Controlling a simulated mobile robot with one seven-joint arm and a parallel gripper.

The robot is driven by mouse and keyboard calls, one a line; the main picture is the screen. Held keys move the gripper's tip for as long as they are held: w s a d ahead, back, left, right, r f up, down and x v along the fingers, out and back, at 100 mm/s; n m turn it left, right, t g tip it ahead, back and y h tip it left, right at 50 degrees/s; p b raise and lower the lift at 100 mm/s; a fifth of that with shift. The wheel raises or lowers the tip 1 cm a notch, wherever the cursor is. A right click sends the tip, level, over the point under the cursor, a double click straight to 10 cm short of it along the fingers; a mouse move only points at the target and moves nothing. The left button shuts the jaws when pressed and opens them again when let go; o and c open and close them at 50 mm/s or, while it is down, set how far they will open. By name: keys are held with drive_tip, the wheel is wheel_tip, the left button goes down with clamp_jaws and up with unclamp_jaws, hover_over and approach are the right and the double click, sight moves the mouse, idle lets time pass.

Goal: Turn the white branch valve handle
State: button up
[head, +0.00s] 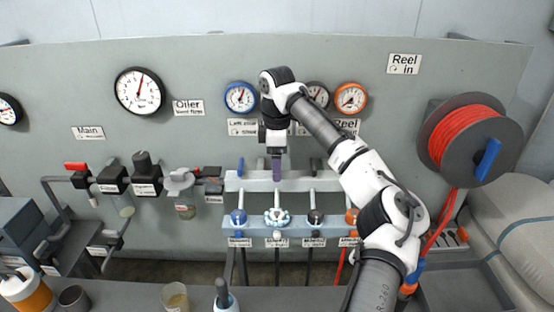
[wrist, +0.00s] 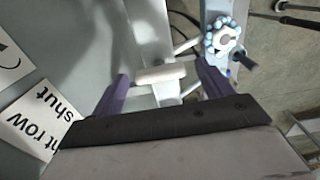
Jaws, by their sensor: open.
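The white branch valve handle (wrist: 160,74) shows in the wrist view as a short pale bar on the grey manifold. It lies between the two purple fingers of my gripper (wrist: 161,84), with a visible gap on each side. My gripper is open and holds nothing. In the head view my gripper (head: 277,171) points down in front of the upper manifold rail (head: 295,184), and the white handle is hidden behind it.
A white-and-blue round knob (head: 277,217) sits below on the lower rail, between a blue knob (head: 238,216) and a black knob (head: 315,216). A red hose reel (head: 466,137) stands at the right. A cup (head: 175,297) is on the front ledge.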

drive_tip(key=c, duration=1)
drive_tip(key=shift+m+p, duration=0.35)
drive_tip(key=shift+m, duration=0.05)
drive_tip(key=m+p, duration=0.1)
drive_tip(key=m, duration=0.1)
drive_tip(key=shift+r+m+p, duration=0.1)
drive_tip(key=shift+m+p, duration=0.2)
drive_tip(key=shift+m, duration=0.1)
drive_tip(key=m, duration=1.4)
drive_tip(key=shift+m, duration=0.3)
